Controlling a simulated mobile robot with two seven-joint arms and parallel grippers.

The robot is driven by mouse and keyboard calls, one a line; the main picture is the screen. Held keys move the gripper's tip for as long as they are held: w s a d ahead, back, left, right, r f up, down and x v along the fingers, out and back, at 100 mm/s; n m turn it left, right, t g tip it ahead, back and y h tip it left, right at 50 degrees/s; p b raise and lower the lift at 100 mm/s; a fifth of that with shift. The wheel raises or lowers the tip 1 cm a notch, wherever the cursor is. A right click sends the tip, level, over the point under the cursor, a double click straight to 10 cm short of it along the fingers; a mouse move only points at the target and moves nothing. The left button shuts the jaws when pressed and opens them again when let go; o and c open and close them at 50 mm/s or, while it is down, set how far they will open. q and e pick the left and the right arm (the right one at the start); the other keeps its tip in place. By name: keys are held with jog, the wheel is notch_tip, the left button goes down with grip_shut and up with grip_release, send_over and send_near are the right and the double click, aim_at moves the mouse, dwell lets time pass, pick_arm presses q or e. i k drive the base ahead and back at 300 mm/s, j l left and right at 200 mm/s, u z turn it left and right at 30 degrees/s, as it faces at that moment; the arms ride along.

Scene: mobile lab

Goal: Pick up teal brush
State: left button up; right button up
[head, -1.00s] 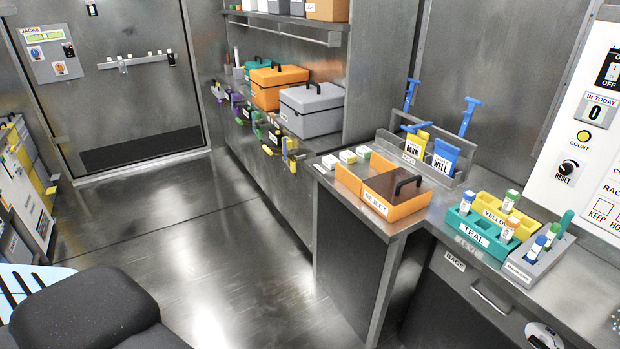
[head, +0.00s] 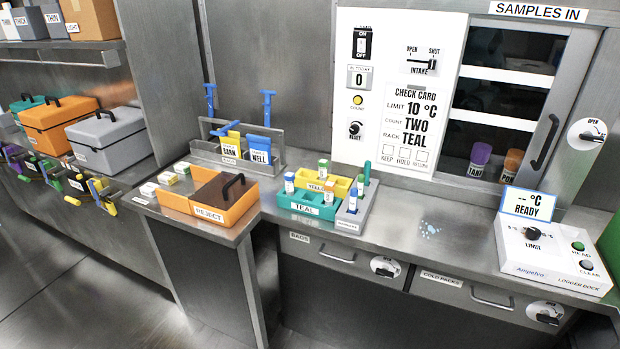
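I cannot make out a clear teal brush. A slim teal upright item (head: 367,172) stands in the small grey rack (head: 348,227) on the counter; it is too small to tell whether it is a brush. Several coloured tools hang on the rail at the far left, among them a green one (head: 74,184) and a yellow one (head: 103,198); their kinds are unclear. Neither of my grippers is in view.
A teal rack (head: 298,200) and a yellow rack (head: 338,186) hold vials. An orange reject box (head: 240,208) sits at the counter's left end. A white logger dock (head: 540,262) stands at right. The counter between racks and dock is mostly clear, as is the floor at lower left.

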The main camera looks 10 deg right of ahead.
aim_at(367, 169)
jog(key=i+j, duration=0.1)
jog(key=i, duration=1.1)
